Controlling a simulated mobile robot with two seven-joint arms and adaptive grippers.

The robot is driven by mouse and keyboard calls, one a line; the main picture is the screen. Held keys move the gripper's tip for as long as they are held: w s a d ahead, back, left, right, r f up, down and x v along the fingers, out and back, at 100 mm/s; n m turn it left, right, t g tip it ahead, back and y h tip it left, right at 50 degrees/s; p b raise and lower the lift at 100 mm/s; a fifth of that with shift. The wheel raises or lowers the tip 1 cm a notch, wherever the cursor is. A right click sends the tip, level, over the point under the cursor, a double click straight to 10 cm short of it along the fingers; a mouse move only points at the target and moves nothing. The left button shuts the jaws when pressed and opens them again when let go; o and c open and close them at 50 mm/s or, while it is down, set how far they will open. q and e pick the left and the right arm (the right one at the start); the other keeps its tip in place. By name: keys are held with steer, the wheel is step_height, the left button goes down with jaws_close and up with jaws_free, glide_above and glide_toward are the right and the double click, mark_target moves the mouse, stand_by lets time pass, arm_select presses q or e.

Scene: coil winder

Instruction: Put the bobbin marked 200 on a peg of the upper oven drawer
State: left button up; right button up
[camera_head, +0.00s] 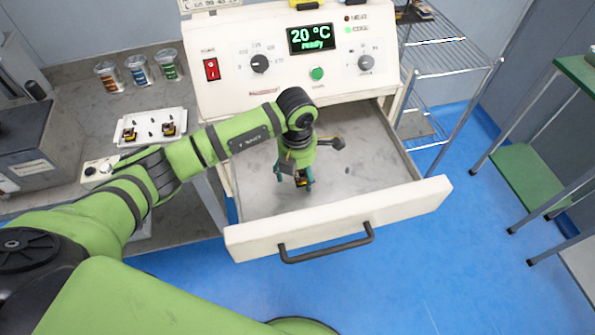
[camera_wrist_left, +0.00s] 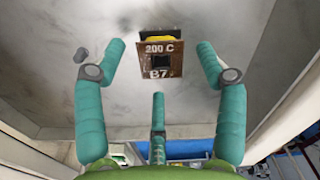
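My left gripper (camera_head: 297,182) is inside the pulled-out upper oven drawer (camera_head: 410,200), pointing down. The bobbin (camera_head: 300,182) is between its fingertips in the head view. In the left wrist view the bobbin (camera_wrist_left: 160,58) shows a brown square flange marked "200 C" and "B7", with a yellow winding behind it. The teal fingers of the left gripper (camera_wrist_left: 161,55) stand open around it, with gaps on both sides. The bobbin is by the drawer floor; whatever peg is under it is hidden. A short grey peg (camera_wrist_left: 83,53) shows on the floor to its left. My right gripper is not in view.
The oven front panel (camera_head: 280,70) reads 20 °C, ready. A white tray (camera_head: 150,127) with other bobbins and pegs lies on the left bench, near several glass jars (camera_head: 138,70). A wire shelf (camera_head: 450,60) and green trolley (camera_head: 525,175) stand right.

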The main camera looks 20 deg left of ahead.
arm_select(q)
steer(key=shift+r, duration=0.3)
step_height(320, 180, up, 12)
steer(key=shift+f, duration=0.25)
stand_by(1.3)
